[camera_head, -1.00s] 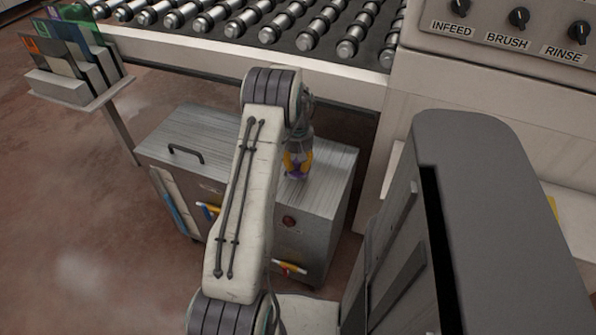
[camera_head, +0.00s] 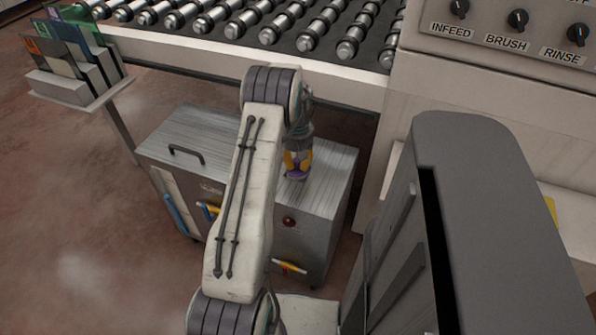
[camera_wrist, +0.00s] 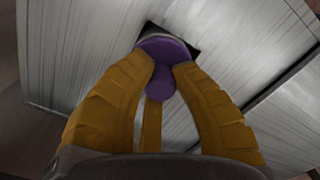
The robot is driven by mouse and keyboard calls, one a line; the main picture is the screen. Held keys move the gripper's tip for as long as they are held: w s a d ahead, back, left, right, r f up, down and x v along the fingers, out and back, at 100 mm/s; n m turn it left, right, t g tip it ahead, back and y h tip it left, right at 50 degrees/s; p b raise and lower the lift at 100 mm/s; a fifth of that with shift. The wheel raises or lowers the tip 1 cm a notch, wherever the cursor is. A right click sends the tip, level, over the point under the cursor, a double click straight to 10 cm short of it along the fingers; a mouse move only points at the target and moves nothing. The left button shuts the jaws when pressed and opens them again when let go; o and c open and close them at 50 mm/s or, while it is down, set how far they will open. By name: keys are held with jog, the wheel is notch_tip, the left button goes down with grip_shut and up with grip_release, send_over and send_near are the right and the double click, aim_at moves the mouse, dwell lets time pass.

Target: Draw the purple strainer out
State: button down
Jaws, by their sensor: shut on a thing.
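The purple strainer shows in the wrist view as a round purple knob (camera_wrist: 161,82) with a wider purple disc behind it. It stands over a dark square opening in the brushed-metal top of a cabinet (camera_head: 330,172). My gripper's yellow fingers (camera_wrist: 160,92) are shut on the knob from both sides. In the head view my gripper (camera_head: 297,163) points down at the cabinet top, and a bit of purple shows between its fingers. How far the strainer sits in the opening is hidden by the disc.
A roller conveyor (camera_head: 240,50) runs above and behind the cabinet. A panel with INFEED, BRUSH and RINSE knobs (camera_head: 517,20) is at the upper right. A handle (camera_head: 186,154) stands on the cabinet's left lid. A rack of coloured sheets (camera_head: 70,70) is at the upper left.

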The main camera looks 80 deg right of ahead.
jog(key=shift+r, duration=0.3)
dwell(0.4)
jog(key=shift+r+p, duration=2.35)
jog(key=shift+r, duration=1.2)
notch_tip(320, 180, up, 4)
jog(key=p, duration=0.2)
jog(key=shift+p, duration=0.35)
